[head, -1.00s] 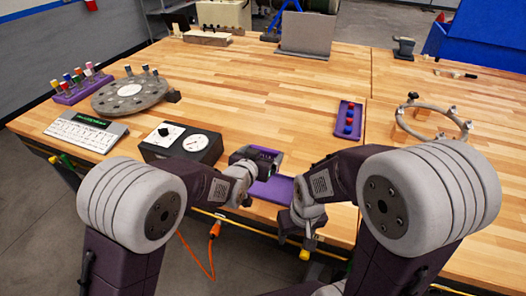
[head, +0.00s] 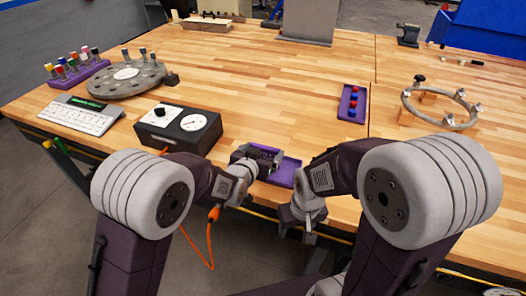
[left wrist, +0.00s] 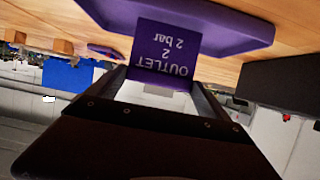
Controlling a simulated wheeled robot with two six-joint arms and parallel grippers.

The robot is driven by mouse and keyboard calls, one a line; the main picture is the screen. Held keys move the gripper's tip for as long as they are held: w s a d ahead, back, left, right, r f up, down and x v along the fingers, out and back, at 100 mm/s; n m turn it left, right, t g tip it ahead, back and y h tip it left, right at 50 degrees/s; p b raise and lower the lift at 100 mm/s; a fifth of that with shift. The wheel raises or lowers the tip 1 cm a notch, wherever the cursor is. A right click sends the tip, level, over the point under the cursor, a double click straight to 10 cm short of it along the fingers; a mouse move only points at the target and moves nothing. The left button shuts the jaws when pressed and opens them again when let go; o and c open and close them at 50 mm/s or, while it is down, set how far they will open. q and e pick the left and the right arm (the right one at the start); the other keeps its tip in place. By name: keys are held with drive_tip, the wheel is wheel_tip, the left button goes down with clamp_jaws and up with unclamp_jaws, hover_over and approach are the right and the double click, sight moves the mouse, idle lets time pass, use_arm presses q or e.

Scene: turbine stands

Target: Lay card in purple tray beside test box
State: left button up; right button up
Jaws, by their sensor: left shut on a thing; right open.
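The card (left wrist: 165,58) is a small purple plate with white lettering, "OUTLET 2 2 bar", upside down in the left wrist view. My left gripper (head: 262,155) is shut on it. The purple tray (head: 287,172) lies at the table's front edge, to the right of the test box (head: 180,130), a dark box with a knob and a dial. The tray also shows in the left wrist view (left wrist: 225,22), close to the card; I cannot tell whether they touch. In the head view the left gripper and arm hide part of the tray. My right gripper (head: 300,230) is open and empty in front of the table.
A second purple tray (head: 352,104) holds red and blue pieces. A metal ring stand (head: 440,106) is at the right. A round grey disc (head: 126,79), a keypad device (head: 80,115) and a purple rack (head: 79,73) are at the left. The table's middle is clear.

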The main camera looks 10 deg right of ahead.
use_arm(q)
drive_tip(key=shift+r, duration=0.1)
drive_tip(key=shift+f+b, duration=0.35)
drive_tip(key=o, duration=1.1)
drive_tip(key=shift+s, duration=0.1)
drive_tip(key=v, duration=0.7)
drive_tip(key=shift+p, duration=0.3)
